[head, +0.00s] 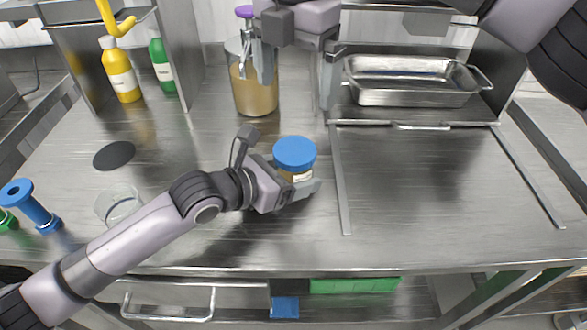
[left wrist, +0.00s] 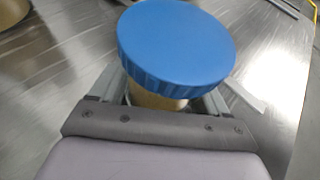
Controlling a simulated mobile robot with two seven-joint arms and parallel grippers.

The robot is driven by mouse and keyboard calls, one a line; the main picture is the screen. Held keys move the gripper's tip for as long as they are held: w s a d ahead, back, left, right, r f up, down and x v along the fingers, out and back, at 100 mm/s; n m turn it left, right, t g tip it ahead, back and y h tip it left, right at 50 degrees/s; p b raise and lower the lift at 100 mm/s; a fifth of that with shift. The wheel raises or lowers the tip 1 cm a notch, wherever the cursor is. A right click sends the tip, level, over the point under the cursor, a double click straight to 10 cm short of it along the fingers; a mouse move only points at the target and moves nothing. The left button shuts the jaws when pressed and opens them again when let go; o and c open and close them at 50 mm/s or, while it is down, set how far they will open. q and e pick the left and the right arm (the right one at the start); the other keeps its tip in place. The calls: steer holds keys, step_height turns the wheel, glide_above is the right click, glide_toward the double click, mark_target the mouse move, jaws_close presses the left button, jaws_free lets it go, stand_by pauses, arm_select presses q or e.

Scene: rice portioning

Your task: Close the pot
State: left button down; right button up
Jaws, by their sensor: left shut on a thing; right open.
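A small jar (head: 297,175) with tan contents and a pale label stands at the middle of the steel counter. A round blue lid (head: 295,152) sits on its top and looks level; whether it is screwed tight I cannot tell. My left gripper (head: 300,187) is shut around the jar's body below the lid. The left wrist view shows the blue lid (left wrist: 176,42) above the fingers, hiding most of the jar (left wrist: 155,101). My right gripper (head: 262,68) is open at a tall clear container (head: 254,97) with tan contents, behind the jar; its fingertips partly overlap the container.
A purple-topped tool (head: 244,12) shows by the tall container. A black disc (head: 114,155) and an empty clear cup (head: 118,206) are at left. A steel tray (head: 412,97) is at back right. Yellow (head: 121,75) and green (head: 161,66) bottles stand behind.

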arm_select(q)
steer(key=shift+f, duration=0.1)
jaws_free()
steer(key=shift+b+v, duration=0.3)
steer(key=shift+v, duration=3.3)
